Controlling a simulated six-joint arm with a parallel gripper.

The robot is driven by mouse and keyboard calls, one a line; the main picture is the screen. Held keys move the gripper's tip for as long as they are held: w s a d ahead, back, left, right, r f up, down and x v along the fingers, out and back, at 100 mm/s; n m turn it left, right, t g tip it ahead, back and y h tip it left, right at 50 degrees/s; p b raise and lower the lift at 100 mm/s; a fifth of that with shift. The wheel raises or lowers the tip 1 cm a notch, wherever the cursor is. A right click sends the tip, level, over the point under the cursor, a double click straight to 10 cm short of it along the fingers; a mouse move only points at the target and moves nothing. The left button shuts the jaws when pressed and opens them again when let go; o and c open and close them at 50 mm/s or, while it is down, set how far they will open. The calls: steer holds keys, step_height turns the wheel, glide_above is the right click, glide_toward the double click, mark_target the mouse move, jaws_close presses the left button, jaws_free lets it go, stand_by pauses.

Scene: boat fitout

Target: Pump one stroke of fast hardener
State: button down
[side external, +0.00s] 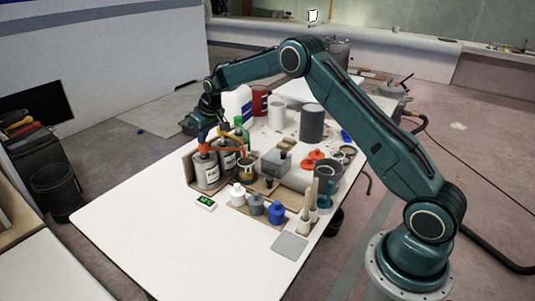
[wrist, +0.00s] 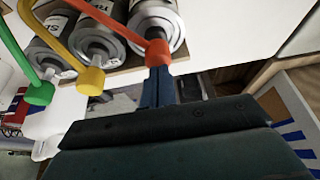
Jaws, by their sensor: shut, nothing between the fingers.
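Three pump cans stand in a row in a wooden rack on the white table. The front can (side external: 206,170) has an orange-red pump head (side external: 203,143), the middle can (side external: 227,158) a yellow one (side external: 223,131), and the rear can a green one (side external: 239,122). I cannot read which can holds fast hardener. My gripper (side external: 201,128) is shut and empty, over the orange-red pump. In the wrist view, its closed fingers (wrist: 158,84) line up with the orange-red spout end (wrist: 157,52); I cannot tell whether they touch. The yellow spout (wrist: 90,80) and green spout (wrist: 40,93) are left of them.
Small white, grey and blue bottles (side external: 256,204) stand in front of the cans. A small device with a green display (side external: 205,202) lies near the rack. A white jug (side external: 236,104) and red tin (side external: 260,99) stand behind. The table's left front (side external: 140,225) is clear.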

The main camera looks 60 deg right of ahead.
steer(key=shift+r, duration=1.6)
steer(key=shift+r, duration=0.1)
steer(key=shift+r, duration=1.45)
